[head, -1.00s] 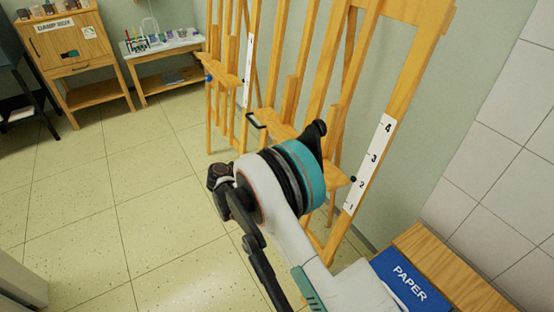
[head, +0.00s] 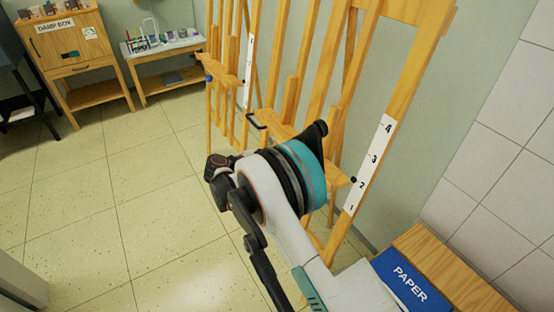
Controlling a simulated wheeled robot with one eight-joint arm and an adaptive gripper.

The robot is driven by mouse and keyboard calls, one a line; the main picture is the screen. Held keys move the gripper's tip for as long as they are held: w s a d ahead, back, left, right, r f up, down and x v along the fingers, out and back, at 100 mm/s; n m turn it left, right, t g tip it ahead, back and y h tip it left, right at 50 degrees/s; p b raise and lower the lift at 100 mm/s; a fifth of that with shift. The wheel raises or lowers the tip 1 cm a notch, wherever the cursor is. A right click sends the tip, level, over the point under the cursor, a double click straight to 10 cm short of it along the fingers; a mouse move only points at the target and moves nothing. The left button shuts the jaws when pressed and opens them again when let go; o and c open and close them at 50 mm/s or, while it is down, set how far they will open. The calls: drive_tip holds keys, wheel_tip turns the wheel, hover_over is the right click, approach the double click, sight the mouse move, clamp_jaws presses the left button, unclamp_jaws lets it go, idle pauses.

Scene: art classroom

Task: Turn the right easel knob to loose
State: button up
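The right easel (head: 400,75) is a tall light-wood frame against the wall. Its tray (head: 277,130) has a black handle (head: 257,121) at its left end. A white scale (head: 370,160) numbered 1 to 4 runs up its right post, with a small black pointer (head: 353,180) near 2. I cannot make out the right easel's knob; my arm covers the part below the tray. My arm's white link, teal ring and black wrist parts lie in front of the easel.
The left easel (head: 247,80) stands further back, with a blue knob (head: 208,79) under its tray. A wooden shelf (head: 440,250) with a blue PAPER box (head: 410,283) is at lower right. A damp box cabinet (head: 75,45) and supply table (head: 165,47) stand behind. Floor at left is clear.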

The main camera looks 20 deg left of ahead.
idle(0.3)
drive_tip(key=o, duration=1.1)
drive_tip(key=shift+c, duration=0.2)
drive_tip(key=shift+a, duration=0.1)
drive_tip(key=v, duration=0.8)
